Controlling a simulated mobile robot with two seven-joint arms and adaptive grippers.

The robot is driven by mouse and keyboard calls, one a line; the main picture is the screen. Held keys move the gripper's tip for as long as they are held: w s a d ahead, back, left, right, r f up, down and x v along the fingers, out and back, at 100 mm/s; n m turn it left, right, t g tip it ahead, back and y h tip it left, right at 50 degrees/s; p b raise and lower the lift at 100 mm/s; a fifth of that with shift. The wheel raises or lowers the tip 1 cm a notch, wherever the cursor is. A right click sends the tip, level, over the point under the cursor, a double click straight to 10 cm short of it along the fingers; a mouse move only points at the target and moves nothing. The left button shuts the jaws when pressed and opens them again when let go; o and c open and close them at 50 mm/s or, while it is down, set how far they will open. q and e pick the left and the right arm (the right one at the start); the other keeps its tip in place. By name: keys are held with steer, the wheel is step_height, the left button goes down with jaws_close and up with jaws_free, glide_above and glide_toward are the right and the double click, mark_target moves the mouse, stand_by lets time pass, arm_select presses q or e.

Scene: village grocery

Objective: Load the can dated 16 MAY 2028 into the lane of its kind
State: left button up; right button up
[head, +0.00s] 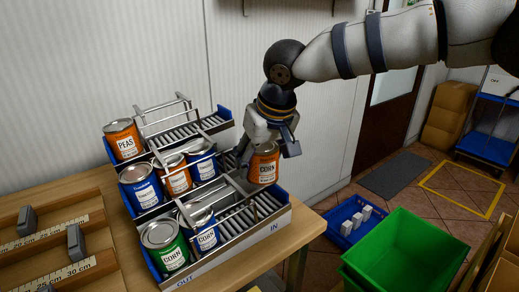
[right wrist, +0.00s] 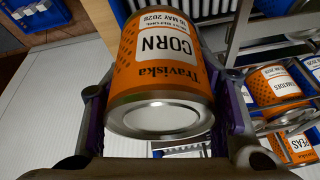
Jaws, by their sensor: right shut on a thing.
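My right gripper (head: 268,150) is shut on an orange can (head: 263,165). In the right wrist view the same can (right wrist: 163,70) shows upside down between the fingers; its label reads Traviska CORN and its date appears to be 16 MAY 2028. The can is upright at the IN end of the roller rack (head: 238,250), by the front and middle lanes; I cannot tell whether it touches the rollers. The front lane holds a green CORN can (head: 165,248) and a blue can (head: 204,232), apparently also CORN. My left gripper is not in view.
The middle lane holds a blue can (head: 140,188), an orange TOMATOES can (head: 174,177) and another blue can (head: 203,165). The back lane holds an orange PEAS can (head: 123,140). Metal guide rails stand above the lanes. A green crate (head: 405,255) and a blue tray (head: 345,215) are right of the table.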

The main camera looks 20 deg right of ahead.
glide_above(258, 199)
steer(key=f, duration=0.5)
steer(key=shift+s+f+b, duration=0.35)
steer(key=shift+s+f, duration=0.05)
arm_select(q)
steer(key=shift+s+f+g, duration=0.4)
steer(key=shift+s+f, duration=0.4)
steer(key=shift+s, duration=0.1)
arm_select(e)
steer(key=shift+s+f, duration=0.25)
steer(key=shift+f, duration=0.35)
steer(key=shift+s+f, duration=0.2)
steer(key=shift+f, duration=0.4)
steer(key=o, duration=1.3)
steer(key=shift+f, duration=0.1)
steer(key=shift+c, duration=0.2)
steer(key=shift+o, duration=1.1)
steer(key=shift+w+d+f, duration=0.1)
steer(key=shift+w+f, duration=0.05)
steer(key=shift+w, duration=0.2)
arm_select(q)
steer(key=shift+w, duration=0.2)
arm_select(e)
steer(key=shift+r, duration=0.2)
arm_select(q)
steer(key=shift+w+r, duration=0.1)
arm_select(e)
steer(key=shift+r, duration=0.25)
steer(key=shift+r, duration=0.1)
